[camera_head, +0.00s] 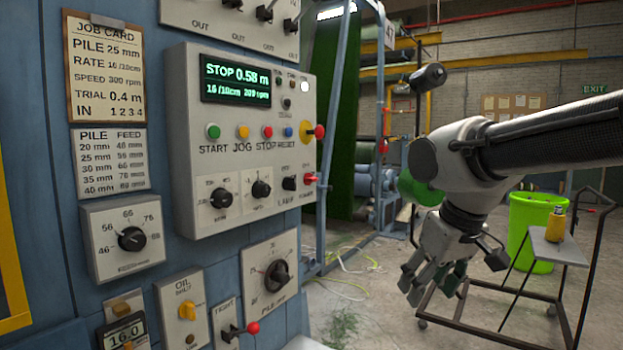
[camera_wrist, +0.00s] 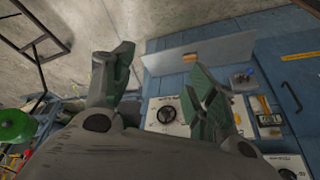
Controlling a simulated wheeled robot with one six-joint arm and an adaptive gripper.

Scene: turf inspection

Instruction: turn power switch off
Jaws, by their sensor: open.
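The power switch (camera_head: 310,180) is a small red toggle at the lower right of the white control panel (camera_head: 185,130), next to the black lamp switch (camera_head: 289,183). Its exact lever position is too small to tell. The panel display (camera_head: 236,81) is lit and reads STOP 0.58 m. My gripper (camera_head: 432,284) is open and empty, hanging to the right of the panel, lower than the switch and clear of it. In the wrist view its spread fingers (camera_wrist: 160,68) show with nothing between them. I cannot make out the power switch there.
A red-tipped emergency-style knob (camera_head: 319,131) sticks out above the switch. A red-ball lever (camera_head: 253,328) and a pile dial (camera_head: 277,274) sit below the panel. A cart (camera_head: 562,250) and green bin (camera_head: 527,232) stand behind my arm. Open floor lies between panel and cart.

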